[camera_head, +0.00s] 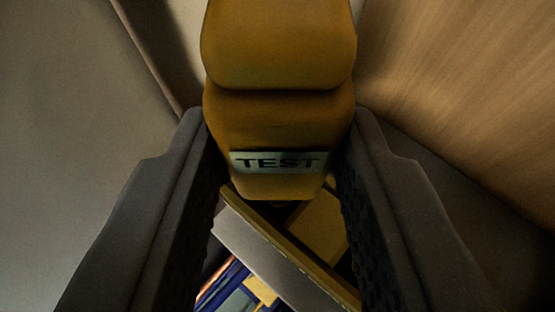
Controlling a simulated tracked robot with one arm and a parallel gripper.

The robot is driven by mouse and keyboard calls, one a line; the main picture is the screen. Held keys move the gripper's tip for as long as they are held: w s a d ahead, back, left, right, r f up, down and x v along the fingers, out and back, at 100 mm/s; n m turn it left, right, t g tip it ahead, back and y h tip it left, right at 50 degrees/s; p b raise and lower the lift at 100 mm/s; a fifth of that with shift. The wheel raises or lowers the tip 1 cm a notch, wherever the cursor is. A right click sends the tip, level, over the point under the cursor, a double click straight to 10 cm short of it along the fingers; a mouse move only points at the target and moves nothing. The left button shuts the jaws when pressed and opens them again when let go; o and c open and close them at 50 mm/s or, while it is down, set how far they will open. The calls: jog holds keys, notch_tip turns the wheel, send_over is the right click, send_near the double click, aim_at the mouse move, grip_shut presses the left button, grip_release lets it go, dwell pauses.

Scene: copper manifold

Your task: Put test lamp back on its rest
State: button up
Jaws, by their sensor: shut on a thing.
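The test lamp (280,120) is a yellow-brown body with a pale label reading "TEST". It fills the upper middle of the view. My gripper (278,165) has one dark finger on each side of the lamp and is shut on it. The lamp's upper end runs out of the picture. I cannot make out the lamp's rest with certainty.
Below the lamp is a slanting pale ledge with a yellow edge (285,245). Blue and coloured items (232,285) show beyond it at the bottom. A wood-grained surface (470,90) is at the right. A plain grey surface (70,130) is at the left.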

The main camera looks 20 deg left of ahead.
jog(key=shift+f+b, duration=0.55)
jog(key=shift+f, duration=0.45)
jog(key=o, duration=1.1)
jog(key=shift+b+v, duration=2)
jog(key=shift+v, duration=4.9)
